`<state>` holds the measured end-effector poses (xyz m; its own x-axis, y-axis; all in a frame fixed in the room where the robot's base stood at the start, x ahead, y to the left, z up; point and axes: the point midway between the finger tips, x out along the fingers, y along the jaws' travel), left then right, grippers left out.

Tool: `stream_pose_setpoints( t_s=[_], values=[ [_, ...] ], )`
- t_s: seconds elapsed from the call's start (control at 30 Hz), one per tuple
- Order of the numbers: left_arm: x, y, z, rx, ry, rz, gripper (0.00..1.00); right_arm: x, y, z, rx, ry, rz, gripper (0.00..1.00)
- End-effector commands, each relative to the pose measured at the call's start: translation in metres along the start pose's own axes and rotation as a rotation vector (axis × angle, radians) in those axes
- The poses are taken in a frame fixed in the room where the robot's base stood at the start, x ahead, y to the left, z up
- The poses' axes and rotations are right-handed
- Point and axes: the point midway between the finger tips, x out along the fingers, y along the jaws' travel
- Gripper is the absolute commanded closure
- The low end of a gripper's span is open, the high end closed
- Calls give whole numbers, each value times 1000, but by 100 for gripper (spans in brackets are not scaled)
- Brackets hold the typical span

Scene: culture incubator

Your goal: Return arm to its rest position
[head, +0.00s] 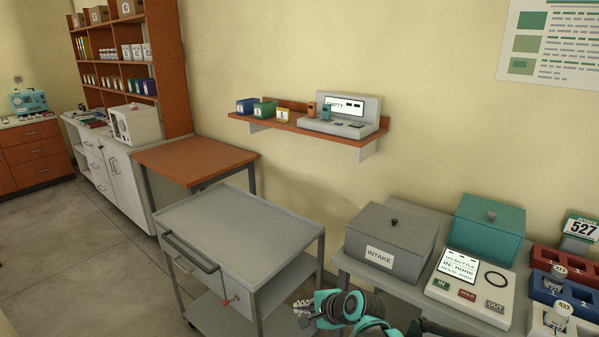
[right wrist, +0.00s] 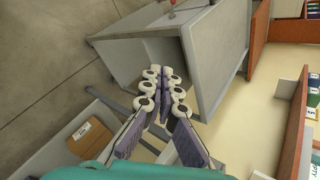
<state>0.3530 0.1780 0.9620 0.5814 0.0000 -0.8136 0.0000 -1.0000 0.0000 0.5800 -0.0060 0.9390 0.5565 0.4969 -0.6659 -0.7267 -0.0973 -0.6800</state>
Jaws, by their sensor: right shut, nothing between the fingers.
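My right arm (head: 355,308) is teal and dark grey and comes in from the bottom edge of the head view. My right gripper (head: 303,308) points left, in front of the grey cart's right side and left of the bench. In the right wrist view the gripper (right wrist: 165,75) shows its purple-grey fingers with white knuckles drawn together. It is shut with nothing between the fingers. The grey cart (right wrist: 215,60) lies beyond the fingertips there. My left gripper is not in view.
The grey cart (head: 238,222) stands left of the gripper. The bench at right holds a grey INTAKE box (head: 390,238), a teal box (head: 487,228), a console (head: 468,285) and racks with bottles (head: 560,315). A wall shelf (head: 310,128) hangs above. Open floor lies at left.

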Motion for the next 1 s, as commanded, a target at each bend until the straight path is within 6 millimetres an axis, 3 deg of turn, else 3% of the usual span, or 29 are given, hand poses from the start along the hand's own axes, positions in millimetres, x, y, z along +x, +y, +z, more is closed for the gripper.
stream_pose_setpoints(
  t_s=[0.03,0.2,0.5,0.73,1.0],
  values=[
    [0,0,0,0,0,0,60,-23,7,-2,-95,34,13,100],
    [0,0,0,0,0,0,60,-92,38,-13,-464,147,88,100],
    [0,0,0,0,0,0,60,-189,117,-35,-1076,286,309,100],
    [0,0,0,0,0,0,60,-222,159,-47,-1353,315,450,100],
    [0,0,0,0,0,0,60,-228,166,-50,-1406,318,479,100]
  ],
)
